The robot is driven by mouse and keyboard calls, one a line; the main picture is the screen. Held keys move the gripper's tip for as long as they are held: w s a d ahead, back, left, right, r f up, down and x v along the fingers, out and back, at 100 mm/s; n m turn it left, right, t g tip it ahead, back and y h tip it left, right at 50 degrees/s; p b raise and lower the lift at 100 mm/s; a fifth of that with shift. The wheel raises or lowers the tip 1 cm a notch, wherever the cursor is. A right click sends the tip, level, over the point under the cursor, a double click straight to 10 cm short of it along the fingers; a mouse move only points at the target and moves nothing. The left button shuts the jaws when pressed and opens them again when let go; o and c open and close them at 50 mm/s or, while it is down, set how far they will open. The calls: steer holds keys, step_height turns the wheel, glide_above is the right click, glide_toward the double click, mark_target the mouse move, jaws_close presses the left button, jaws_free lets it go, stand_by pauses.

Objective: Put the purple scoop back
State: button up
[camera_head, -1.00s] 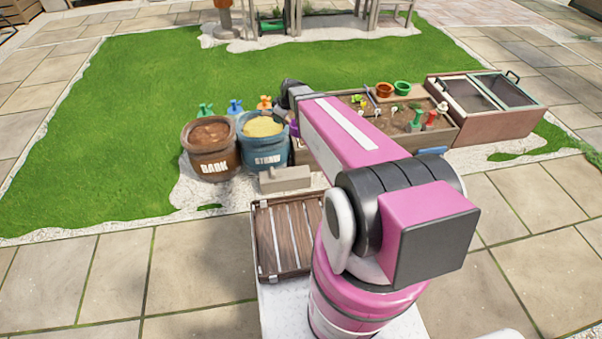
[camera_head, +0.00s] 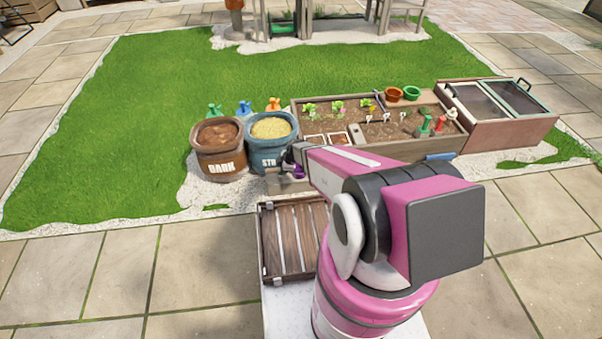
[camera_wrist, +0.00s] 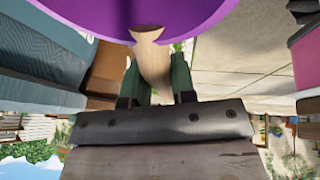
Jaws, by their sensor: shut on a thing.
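The purple scoop shows in the wrist view as a large purple bowl (camera_wrist: 135,12) across the top, with a pale wooden handle (camera_wrist: 153,60) below it. My gripper (camera_wrist: 155,80) is shut on that handle, with a dark green finger on each side. In the head view a bit of purple (camera_head: 293,172) shows at the end of my arm, low in front of the straw sack. A grey-brown block (camera_head: 284,184) stands there, partly hidden by my arm. I cannot tell whether the scoop touches it.
The dark sack (camera_head: 218,162) and the straw sack (camera_head: 268,155) stand left of the planter box (camera_head: 432,151). Green, blue and orange items stand behind the sacks. A slatted wooden crate (camera_head: 265,245) is nearer my base. A lidded box (camera_head: 510,135) is at right.

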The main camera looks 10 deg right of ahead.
steer(key=shift+w+d+f, duration=1)
steer(key=shift+w+f, duration=0.45)
steer(key=shift+f, duration=0.25)
steer(key=shift+w+d+f, duration=1)
steer(key=shift+w+f, duration=0.4)
steer(key=shift+f, duration=0.3)
steer(key=shift+w+d+f, duration=1)
steer(key=shift+w+f, duration=0.45)
steer(key=shift+f, duration=0.25)
steer(key=shift+f, duration=0.15)
steer(key=o, duration=0.9)
